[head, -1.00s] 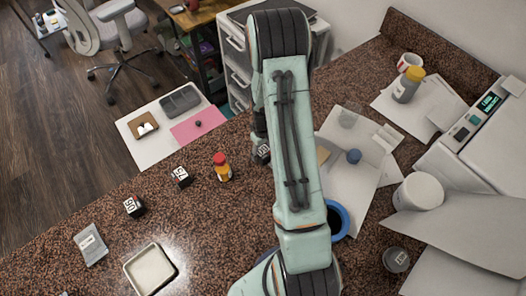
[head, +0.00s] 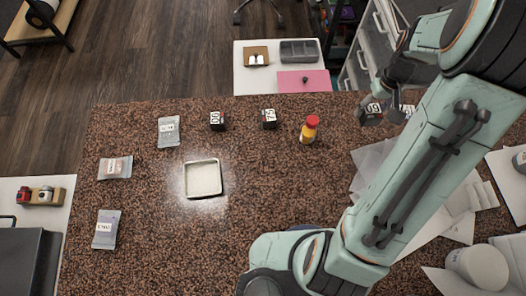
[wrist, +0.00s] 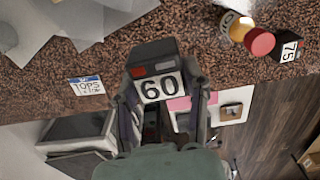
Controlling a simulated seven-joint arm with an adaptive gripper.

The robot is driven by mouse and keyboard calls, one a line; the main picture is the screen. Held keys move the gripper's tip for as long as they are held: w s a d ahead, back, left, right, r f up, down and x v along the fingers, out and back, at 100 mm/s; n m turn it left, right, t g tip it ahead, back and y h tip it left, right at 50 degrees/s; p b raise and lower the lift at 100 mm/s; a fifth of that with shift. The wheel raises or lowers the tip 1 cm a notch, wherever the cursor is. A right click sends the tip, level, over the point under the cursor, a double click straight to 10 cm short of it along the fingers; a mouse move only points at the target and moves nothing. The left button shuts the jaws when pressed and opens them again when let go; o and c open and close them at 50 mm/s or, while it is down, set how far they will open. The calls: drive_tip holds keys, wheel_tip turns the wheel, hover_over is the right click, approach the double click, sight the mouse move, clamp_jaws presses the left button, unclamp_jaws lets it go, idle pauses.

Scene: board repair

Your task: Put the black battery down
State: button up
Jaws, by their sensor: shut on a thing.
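My gripper (head: 384,106) is at the right of the head view, near the counter's far edge. It is shut on a black battery (wrist: 153,66) with a white label reading 60, held between the two fingers in the wrist view. The same battery (head: 370,110) shows in the head view, right of the red-capped bottle. Its height over the counter (head: 270,190) is hard to tell. Two similar black blocks stand left of the bottle: one marked 75 (head: 269,119), also in the wrist view (wrist: 288,47), and another numbered block (head: 217,121).
The red-capped yellow bottle (head: 309,130) stands between the 75 block and my gripper. A pale square tray (head: 187,178) and several packets, one grey (head: 168,131), lie to the left. Papers (head: 370,165) cover the right. Bare counter lies between tray and bottle.

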drive_tip(key=shift+r, duration=0.9)
drive_tip(key=w+a+n, duration=0.3)
drive_tip(key=a, duration=0.4)
drive_tip(key=n, duration=1.5)
hover_over(201, 179)
wheel_tip(201, 179, down, 15)
drive_tip(key=shift+r, duration=0.15)
drive_tip(key=o, duration=1.2)
